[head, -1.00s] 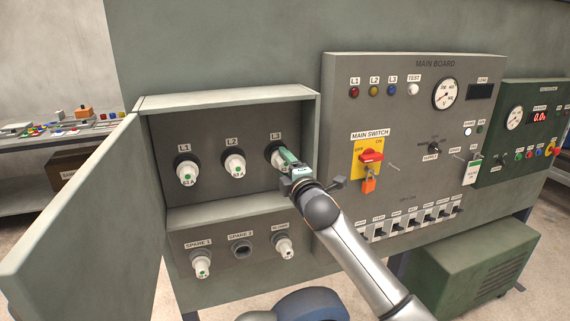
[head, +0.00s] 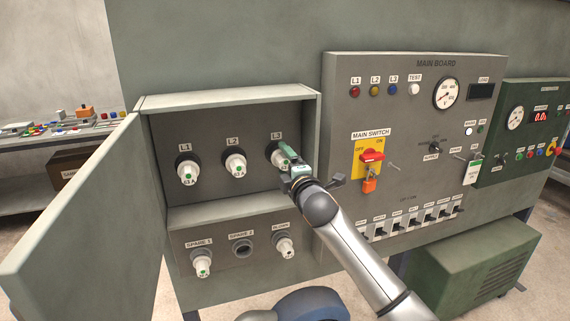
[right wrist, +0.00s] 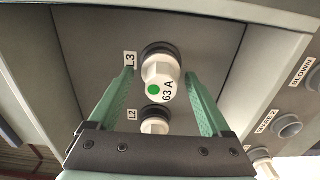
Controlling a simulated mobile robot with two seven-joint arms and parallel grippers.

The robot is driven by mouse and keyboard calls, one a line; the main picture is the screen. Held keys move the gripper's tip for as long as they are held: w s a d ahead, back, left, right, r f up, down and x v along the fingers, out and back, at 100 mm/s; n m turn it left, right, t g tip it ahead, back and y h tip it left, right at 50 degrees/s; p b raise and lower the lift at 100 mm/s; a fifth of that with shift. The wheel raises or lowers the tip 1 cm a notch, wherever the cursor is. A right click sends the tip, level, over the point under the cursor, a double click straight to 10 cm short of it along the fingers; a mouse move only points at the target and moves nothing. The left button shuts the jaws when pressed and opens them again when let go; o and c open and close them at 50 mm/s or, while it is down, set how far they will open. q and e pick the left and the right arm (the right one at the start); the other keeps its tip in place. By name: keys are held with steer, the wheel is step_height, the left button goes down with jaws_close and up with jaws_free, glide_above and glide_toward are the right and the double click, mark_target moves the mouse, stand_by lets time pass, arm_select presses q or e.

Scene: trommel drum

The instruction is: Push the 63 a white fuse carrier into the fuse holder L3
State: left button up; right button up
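The white 63 A fuse carrier (right wrist: 160,72), with a green dot on its end, stands in the dark round fuse holder L3 (right wrist: 153,47) in the right wrist view. How deep it sits I cannot tell. In the head view the L3 holder (head: 269,153) is at the upper right of the open fuse box, partly hidden by my right gripper (head: 287,156). The gripper's green fingers (right wrist: 158,78) are apart on either side of the carrier, with a visible gap at each side. My left gripper is not in view.
Carriers L1 (head: 187,172) and L2 (head: 235,163) stand left of L3. Below are SPARE 1 (head: 202,263), an empty SPARE 2 socket (head: 242,248) and a BLOWN carrier (head: 284,246). The box's right wall (head: 312,150) and the main switch (head: 371,157) are near my arm.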

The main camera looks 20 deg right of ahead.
steer(key=shift+o, duration=0.9)
steer(key=shift+f, duration=0.1)
steer(key=shift+s, duration=0.1)
steer(key=s+b, duration=0.1)
steer(key=s, duration=1.1)
steer(key=shift+s+d, duration=0.2)
steer(key=shift+d, duration=0.05)
